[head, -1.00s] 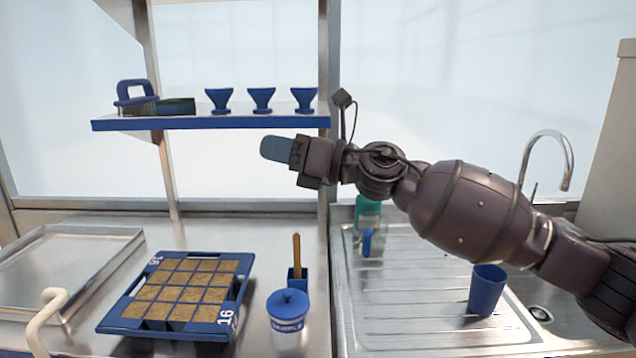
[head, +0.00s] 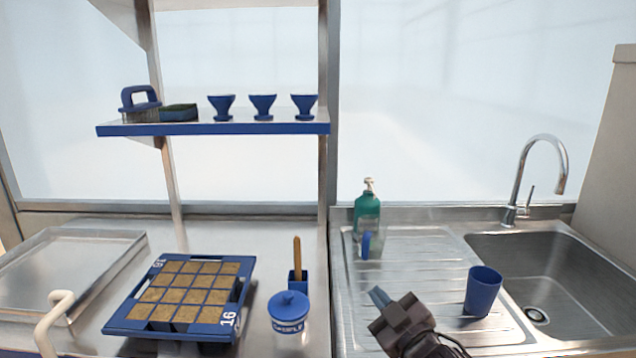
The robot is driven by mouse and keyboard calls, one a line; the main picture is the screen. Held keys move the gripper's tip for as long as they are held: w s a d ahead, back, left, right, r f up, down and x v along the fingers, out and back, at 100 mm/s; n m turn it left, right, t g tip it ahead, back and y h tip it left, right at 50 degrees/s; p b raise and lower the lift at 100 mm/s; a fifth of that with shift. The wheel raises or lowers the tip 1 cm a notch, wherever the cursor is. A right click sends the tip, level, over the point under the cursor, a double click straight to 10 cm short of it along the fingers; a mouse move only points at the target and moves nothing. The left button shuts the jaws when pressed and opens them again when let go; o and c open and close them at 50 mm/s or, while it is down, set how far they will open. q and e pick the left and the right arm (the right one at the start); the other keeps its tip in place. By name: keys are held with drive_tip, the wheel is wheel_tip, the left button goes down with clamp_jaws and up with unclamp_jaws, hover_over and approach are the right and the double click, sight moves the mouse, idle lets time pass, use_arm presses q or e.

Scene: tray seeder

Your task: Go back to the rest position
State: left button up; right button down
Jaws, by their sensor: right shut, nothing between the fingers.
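My right gripper (head: 380,298) shows at the bottom of the head view, right of centre. Its fingers are shut with nothing between them. It is in front of the ribbed drainboard, left of the blue cup (head: 484,291) in the picture and apart from it. My left gripper is not in view.
A blue seed tray (head: 128,327) with soil-filled cells, a lidded tub (head: 288,311) and a metal tray (head: 138,238) stand on the counter. A shelf (head: 215,129) holds several items.

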drive_tip(key=s+d+f+m+g+h, duration=0.2)
drive_tip(key=s+d+f, duration=0.3)
drive_tip(key=s+f, duration=0.3)
drive_tip(key=s+d+f+m+g+h+p, duration=0.1)
drive_tip(key=s+d+f+m+g+h, duration=0.1)
drive_tip(key=s+f, duration=0.7)
drive_tip(key=s+d+f+m+g+h, duration=0.2)
drive_tip(key=s+d+f+m+h, duration=0.2)
drive_tip(key=s+d+f, duration=0.5)
drive_tip(key=s+m, duration=0.2)
drive_tip(key=s, duration=0.3)
drive_tip(key=shift+f, duration=0.25)
